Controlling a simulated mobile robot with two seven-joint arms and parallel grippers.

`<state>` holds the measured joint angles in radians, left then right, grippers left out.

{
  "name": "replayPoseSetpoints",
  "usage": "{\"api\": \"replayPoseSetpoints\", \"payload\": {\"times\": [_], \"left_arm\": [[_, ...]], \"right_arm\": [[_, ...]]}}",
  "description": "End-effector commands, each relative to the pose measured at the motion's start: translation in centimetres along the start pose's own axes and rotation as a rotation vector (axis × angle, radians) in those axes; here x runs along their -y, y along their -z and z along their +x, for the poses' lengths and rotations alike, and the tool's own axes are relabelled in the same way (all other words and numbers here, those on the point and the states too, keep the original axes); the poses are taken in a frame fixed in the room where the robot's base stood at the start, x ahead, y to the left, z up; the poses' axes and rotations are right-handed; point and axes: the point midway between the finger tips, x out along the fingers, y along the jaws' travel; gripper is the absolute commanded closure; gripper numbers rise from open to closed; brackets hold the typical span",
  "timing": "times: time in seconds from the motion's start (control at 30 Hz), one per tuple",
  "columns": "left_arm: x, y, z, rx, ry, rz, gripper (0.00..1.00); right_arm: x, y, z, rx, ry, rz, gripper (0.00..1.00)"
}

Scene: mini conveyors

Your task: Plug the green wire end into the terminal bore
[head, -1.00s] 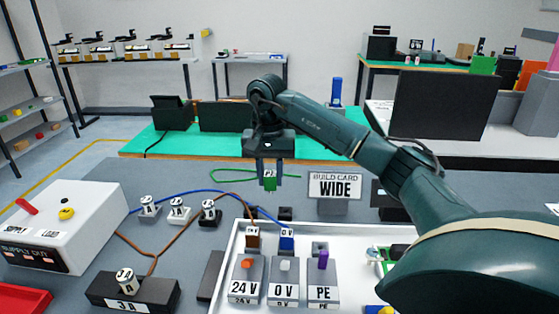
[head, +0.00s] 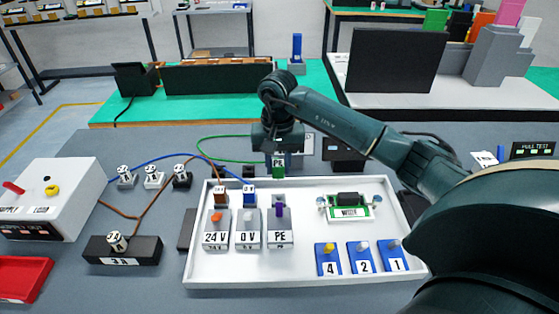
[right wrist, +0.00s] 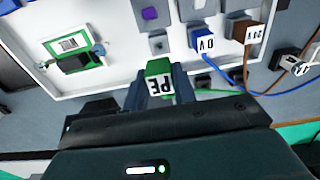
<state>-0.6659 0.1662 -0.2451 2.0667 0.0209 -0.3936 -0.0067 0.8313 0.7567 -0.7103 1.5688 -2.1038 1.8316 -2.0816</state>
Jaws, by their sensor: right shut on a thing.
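My right gripper (head: 278,168) is shut on the green wire end (head: 279,161), a green block marked PE. In the right wrist view the green wire end (right wrist: 158,70) sits between the fingers (right wrist: 160,88), its label upside down. The green wire (head: 215,138) trails left behind it. The PE terminal (head: 280,238) is a grey block with a purple lever, in front of the gripper in the head view. In the right wrist view its bore (right wrist: 158,43) shows as a dark spot just beyond the green end, apart from it. My left gripper is out of view.
A brown wire end (head: 221,195) and a blue wire end (head: 249,195) sit in the neighbouring 24V and 0V terminals. The white tray (head: 300,280) also holds a green circuit board (head: 349,206) and several blue numbered blocks (head: 329,260). A supply box (head: 55,195) stands left.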

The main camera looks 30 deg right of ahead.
Motion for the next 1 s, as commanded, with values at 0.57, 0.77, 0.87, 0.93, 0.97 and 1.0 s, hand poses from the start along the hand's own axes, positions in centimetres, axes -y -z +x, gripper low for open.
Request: {"api": "replayPoseSetpoints", "payload": {"times": [0.57,0.77,0.87,0.93,0.97,1.0], "left_arm": [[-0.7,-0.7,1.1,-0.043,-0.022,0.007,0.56],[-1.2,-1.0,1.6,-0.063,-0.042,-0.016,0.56],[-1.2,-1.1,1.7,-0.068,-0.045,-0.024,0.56],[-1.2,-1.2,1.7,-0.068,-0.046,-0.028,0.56],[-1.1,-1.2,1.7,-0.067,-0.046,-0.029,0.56],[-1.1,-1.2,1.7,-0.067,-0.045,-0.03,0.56]], "right_arm": [[-0.1,0.0,3.3,0.0,0.0,0.002,0.96],[0.0,0.0,5.1,0.0,0.001,0.002,0.96],[0.0,0.0,5.6,0.0,0.001,0.001,0.96],[0.0,0.0,5.8,0.0,0.0,0.001,0.96],[0.0,0.0,5.8,0.0,0.0,0.001,0.96],[0.0,0.0,5.8,0.0,0.0,0.001,0.96]]}}
